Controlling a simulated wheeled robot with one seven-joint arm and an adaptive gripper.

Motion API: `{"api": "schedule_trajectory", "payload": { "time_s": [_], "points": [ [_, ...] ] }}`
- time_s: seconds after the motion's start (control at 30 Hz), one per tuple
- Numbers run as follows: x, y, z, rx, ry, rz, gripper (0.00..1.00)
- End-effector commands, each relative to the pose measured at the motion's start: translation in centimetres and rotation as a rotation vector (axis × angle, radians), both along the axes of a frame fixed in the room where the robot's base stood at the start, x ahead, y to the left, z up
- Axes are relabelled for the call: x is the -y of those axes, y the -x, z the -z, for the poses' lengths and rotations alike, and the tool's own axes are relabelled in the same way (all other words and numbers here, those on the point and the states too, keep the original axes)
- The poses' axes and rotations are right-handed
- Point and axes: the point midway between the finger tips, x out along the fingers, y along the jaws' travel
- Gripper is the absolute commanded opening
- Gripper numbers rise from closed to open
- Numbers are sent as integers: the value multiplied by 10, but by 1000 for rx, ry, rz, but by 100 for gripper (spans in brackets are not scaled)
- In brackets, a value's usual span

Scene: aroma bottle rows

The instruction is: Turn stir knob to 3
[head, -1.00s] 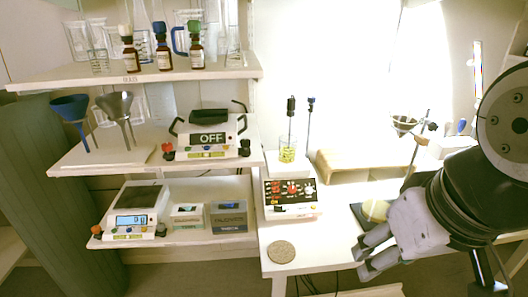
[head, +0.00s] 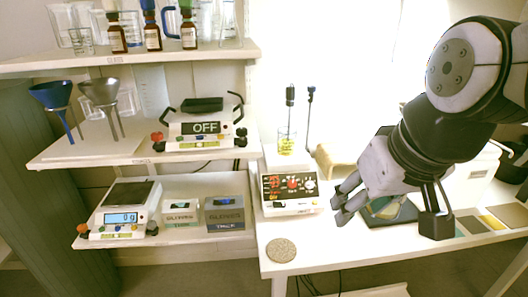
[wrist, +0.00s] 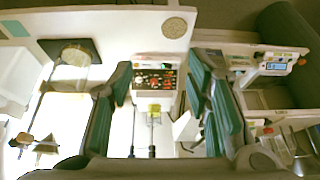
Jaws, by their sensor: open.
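The stirrer (head: 290,207) is a white box with a dark front panel, on the white table at centre. Its panel carries red markings, a red knob (head: 291,183) and a paler knob (head: 309,184); which one is the stir knob, and the settings, are too small to read. A beaker of yellow liquid (head: 286,145) stands on it. My gripper (head: 341,207) is open and empty, to the right of the stirrer's front and apart from it. In the wrist view the stirrer (wrist: 154,97) appears between the open fingers, farther off.
A round cork-like disc (head: 281,250) lies on the table's front left. Shelves at left hold a scale (head: 120,218), small boxes, an "OFF" device (head: 201,135), funnels and bottles. A dark mat (head: 395,213) lies under my arm.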

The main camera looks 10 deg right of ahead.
Motion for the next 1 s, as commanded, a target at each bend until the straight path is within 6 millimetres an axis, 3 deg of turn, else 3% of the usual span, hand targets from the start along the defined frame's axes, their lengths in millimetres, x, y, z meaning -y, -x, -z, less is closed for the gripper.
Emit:
{"api": "schedule_trajectory", "payload": {
  "time_s": [0.03, 0.1, 0.37, 0.6, 0.8, 1.0],
  "points": [
    [1, -27, 19, 14, -3, 0, 44],
    [3, -56, 31, 40, -8, -3, 44],
    [15, -160, 80, 142, -18, -5, 44],
    [40, -249, 134, 235, -17, 15, 44],
    [63, -302, 173, 298, -9, 37, 44],
    [75, -324, 188, 328, -2, 52, 44]
  ]
}}
